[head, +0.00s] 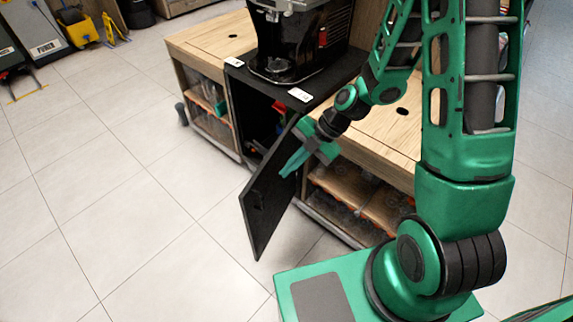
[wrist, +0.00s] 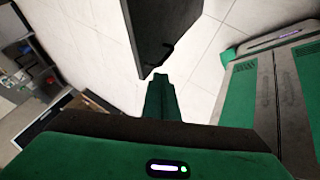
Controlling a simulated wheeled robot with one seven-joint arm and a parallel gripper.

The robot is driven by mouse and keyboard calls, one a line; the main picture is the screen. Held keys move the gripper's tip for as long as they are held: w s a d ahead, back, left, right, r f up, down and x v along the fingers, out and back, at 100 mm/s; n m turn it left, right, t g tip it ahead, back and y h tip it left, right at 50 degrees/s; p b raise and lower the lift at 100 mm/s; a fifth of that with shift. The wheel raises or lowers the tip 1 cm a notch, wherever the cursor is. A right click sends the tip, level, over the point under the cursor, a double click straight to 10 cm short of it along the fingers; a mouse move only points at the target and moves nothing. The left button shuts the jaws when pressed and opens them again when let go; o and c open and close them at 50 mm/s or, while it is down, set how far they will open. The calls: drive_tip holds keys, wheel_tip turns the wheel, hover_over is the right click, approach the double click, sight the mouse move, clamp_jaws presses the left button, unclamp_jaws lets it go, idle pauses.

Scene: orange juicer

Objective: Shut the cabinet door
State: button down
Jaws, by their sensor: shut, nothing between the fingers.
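The black cabinet door (head: 268,200) stands wide open, swung out from the dark middle cabinet (head: 240,105) towards my base. My gripper (head: 290,168) is at the door's upper part, on the side facing right in the head view. In the wrist view the door (wrist: 160,30) hangs just beyond the fingertips of my gripper (wrist: 158,80), with a dark curved handle-like mark near its end. The fingers are shut with nothing between them. I cannot tell whether they touch the door. The open cabinet's inside is partly visible, with red and blue items.
A black juicer machine (head: 298,40) stands on the cabinet top. Wooden-topped cabinets with shelves flank it, one at left (head: 205,45) and one at right (head: 385,125). The tiled floor (head: 110,190) left of the door is clear. Yellow equipment (head: 85,28) stands far left.

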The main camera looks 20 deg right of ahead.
sight(253, 188)
drive_tip(key=w+a+f, duration=0.2)
drive_tip(key=a+f, duration=0.3)
drive_tip(key=a, duration=0.2)
drive_tip(key=shift+w+a+f, duration=0.15)
drive_tip(key=shift+w+f, duration=0.15)
drive_tip(key=shift+w, duration=0.05)
drive_tip(key=shift+a, duration=0.1)
